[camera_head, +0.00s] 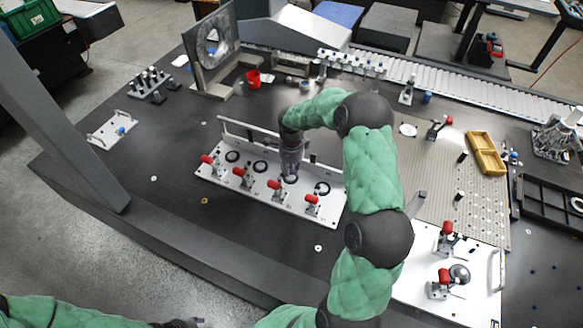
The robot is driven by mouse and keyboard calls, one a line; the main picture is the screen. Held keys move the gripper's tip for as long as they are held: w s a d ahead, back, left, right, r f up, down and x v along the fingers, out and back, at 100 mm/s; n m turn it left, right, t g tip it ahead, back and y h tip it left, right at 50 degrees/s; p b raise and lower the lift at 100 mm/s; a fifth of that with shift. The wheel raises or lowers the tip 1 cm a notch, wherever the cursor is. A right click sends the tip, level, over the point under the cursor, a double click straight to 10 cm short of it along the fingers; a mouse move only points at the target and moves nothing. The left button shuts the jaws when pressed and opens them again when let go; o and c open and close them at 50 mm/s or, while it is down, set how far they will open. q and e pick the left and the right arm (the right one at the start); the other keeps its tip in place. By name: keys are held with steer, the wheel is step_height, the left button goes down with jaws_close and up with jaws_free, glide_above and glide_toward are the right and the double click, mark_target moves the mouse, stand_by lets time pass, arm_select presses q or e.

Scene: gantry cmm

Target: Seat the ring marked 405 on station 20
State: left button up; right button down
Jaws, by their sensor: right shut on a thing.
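A white fixture plate (228,178) lies on the dark table with a row of stations. I cannot tell whether the ring touches the plate. No ring mark or station number is readable. The fourth seat (322,188) shows to the right. My left gripper (190,323) is at the bottom edge, partly cut off, its jaws unclear.
A red cup (253,79) and an upright grey plate with a round opening (214,46) stand behind. A perforated plate (440,180) and yellow tray (486,153) lie right. A white clamp plate (480,287) is front right. Table front left is mostly clear.

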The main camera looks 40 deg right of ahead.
mark_target(292, 174)
steer(key=shift+f+b, duration=1.15)
steer(key=shift+f, duration=1.05)
steer(key=shift+r, duration=0.1)
stand_by(0.5)
steer(key=shift+f+b, duration=0.7)
steer(key=shift+b, duration=0.05)
steer(key=c, duration=1.1)
jaws_free()
steer(key=shift+s, duration=0.1)
